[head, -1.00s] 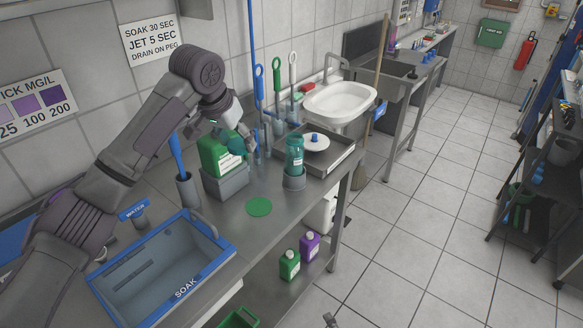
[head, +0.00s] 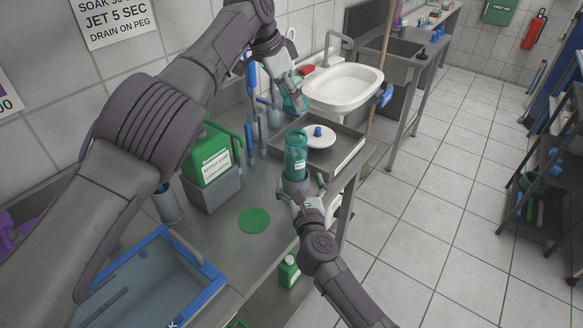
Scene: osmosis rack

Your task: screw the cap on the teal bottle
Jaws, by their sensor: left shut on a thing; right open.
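The teal bottle (head: 296,158) stands upright in a grey round holder (head: 290,186) near the bench's right edge. No cap shows on its top. My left gripper (head: 292,104) is above and behind the bottle, near the tray's back corner. It is shut on a teal piece that looks like the cap (head: 297,99), partly hidden by the fingers, and is apart from the bottle. My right gripper (head: 301,187) is open at the holder's front, below the bottle, its fingers spread. Whether it touches the holder is unclear.
A metal tray (head: 345,158) with a white disc (head: 319,136) lies right of the bottle. A green jug (head: 207,158) in a grey box (head: 214,192) stands left. A green disc (head: 253,220) lies on the bench. A blue-rimmed basin (head: 190,250) is at front left.

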